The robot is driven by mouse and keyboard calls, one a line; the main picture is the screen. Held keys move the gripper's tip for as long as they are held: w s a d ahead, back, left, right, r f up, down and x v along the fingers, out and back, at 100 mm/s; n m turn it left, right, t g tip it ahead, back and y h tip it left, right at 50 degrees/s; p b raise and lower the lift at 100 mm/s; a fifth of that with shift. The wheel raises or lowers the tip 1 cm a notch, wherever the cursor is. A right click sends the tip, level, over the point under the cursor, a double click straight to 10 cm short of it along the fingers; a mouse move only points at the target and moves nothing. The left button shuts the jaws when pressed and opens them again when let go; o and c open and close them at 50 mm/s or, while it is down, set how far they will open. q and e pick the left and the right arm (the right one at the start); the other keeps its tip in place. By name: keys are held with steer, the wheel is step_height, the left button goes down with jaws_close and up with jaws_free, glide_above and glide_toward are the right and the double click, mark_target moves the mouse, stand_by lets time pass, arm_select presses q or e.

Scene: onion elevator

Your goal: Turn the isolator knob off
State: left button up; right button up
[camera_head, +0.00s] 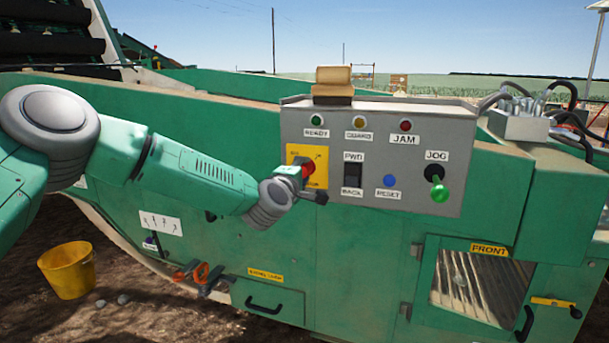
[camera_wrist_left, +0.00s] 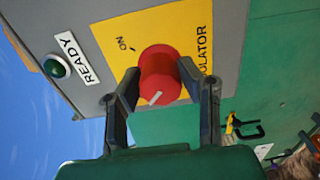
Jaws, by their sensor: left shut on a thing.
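The red isolator knob (camera_head: 308,170) sits on a yellow plate (camera_head: 320,153) at the left of the grey control panel (camera_head: 290,122). In the left wrist view the knob (camera_wrist_left: 160,76) has a white pointer mark on its lower face, and "ON" is printed on the yellow plate (camera_wrist_left: 118,30) at its upper left. My left gripper (camera_head: 310,183) is at the knob, with one finger on each side of it in the wrist view (camera_wrist_left: 160,90), shut on it. The "OFF" label is not seen. My right gripper is not in view.
The panel also holds a black rocker switch (camera_head: 353,174), a blue reset button (camera_head: 389,182) and a green jog lever (camera_head: 440,191), all right of the knob. A tan block (camera_head: 333,82) rests on top. A yellow bucket (camera_head: 68,270) stands on the ground.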

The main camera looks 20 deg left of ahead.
arm_select(q)
steer(key=shift+a+f, duration=0.1)
steer(key=shift+a, duration=0.2)
steer(key=o, duration=1.1)
steer(key=shift+o, duration=0.2)
steer(key=shift+a, duration=0.1)
steer(key=shift+s, duration=0.1)
steer(key=shift+s, duration=0.3)
steer(key=s, duration=1.1)
steer(key=shift+a+f, duration=0.15)
steer(key=shift+a, duration=0.1)
